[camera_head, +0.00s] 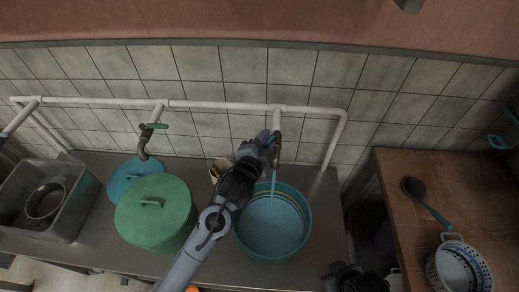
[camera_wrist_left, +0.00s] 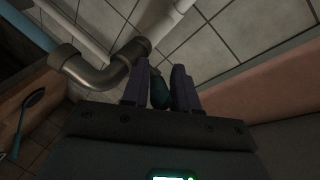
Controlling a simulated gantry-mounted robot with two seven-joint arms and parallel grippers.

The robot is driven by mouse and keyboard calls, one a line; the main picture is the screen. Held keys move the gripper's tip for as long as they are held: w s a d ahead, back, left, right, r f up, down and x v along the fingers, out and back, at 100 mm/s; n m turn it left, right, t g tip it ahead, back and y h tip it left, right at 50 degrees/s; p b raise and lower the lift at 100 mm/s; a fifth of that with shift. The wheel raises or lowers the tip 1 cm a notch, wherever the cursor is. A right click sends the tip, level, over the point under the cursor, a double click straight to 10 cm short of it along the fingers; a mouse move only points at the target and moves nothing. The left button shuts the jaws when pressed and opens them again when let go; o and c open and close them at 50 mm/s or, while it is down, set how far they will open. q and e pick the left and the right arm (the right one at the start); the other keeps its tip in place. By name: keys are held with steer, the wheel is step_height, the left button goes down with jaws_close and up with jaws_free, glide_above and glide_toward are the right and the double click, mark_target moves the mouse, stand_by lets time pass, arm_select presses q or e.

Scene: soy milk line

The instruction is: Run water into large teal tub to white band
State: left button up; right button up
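The large teal tub (camera_head: 243,243) stands on the steel counter below a tap on the white pipe. A thin blue stream (camera_head: 273,182) falls from the tap into the tub, and blue water (camera_head: 270,226) lies inside. Pale bands (camera_head: 292,203) show on the inner wall above the water at the far right side. My left gripper (camera_head: 270,142) is up at this tap, largely hiding it. In the left wrist view, its fingers (camera_wrist_left: 162,88) are closed around the dark teal tap handle (camera_wrist_left: 160,95). My right gripper (camera_head: 352,280) is at the bottom edge; its fingers are unclear.
A green lidded pot (camera_head: 155,215) and a blue lid (camera_head: 128,180) are left of the tub. A second tap (camera_head: 146,140) is above them. A wooden table (camera_head: 420,180) at right holds a ladle (camera_head: 425,200) and white basket (camera_head: 460,265).

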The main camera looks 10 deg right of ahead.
arm_select(q)
steer(key=p+v, duration=0.1)
steer(key=v, duration=0.9)
steer(key=shift+s, duration=0.15)
steer(key=shift+a, duration=0.1)
stand_by(2.2)
stand_by(0.7)
stand_by(0.8)
steer(key=shift+o, duration=0.3)
